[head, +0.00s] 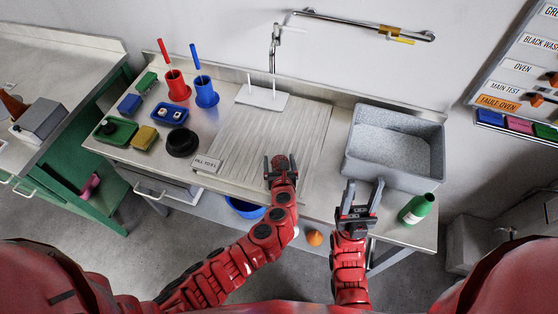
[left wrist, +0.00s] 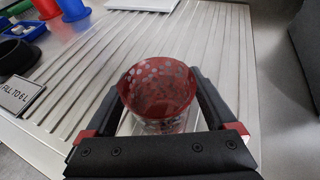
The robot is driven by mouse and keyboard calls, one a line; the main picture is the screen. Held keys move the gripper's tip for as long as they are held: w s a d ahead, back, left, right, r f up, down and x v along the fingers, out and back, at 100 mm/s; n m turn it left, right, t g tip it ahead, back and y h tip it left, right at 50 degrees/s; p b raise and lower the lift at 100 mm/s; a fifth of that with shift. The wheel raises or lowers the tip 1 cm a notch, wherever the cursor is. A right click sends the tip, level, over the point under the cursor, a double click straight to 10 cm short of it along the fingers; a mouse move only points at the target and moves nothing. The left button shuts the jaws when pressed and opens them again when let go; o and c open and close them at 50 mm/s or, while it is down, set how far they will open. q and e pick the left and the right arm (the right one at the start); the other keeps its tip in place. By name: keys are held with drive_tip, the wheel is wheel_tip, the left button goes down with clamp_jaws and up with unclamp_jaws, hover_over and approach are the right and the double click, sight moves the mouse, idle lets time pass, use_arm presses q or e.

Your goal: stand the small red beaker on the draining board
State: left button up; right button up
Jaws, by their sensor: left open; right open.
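The small red beaker (left wrist: 158,90) is a see-through cup with a red, spotted upper part. In the left wrist view it looks upright between the fingers of my open left gripper (left wrist: 160,110); its base is largely hidden by the gripper. In the head view my left gripper (head: 280,164) is over the front part of the ridged draining board (head: 300,135), which fills much of the left wrist view (left wrist: 215,45). Whether the beaker's base touches the board I cannot tell. My right gripper (head: 361,194) is open and empty at the counter's front edge, below the sink.
A fill sign (head: 207,163), black bowl (head: 182,142) and red and blue holders (head: 178,88) are left. A white peg plate (head: 262,98) is behind.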

use_arm(q)
drive_tip(key=shift+s+r, duration=0.15)
drive_tip(key=b+v, duration=0.2)
drive_tip(key=v, duration=0.8)
drive_tip(key=shift+s+d+b, duration=0.1)
drive_tip(key=shift+s+b, duration=0.05)
drive_tip(key=shift+b, duration=0.25)
drive_tip(key=shift+s+r, duration=0.25)
drive_tip(key=shift+s, duration=0.35)
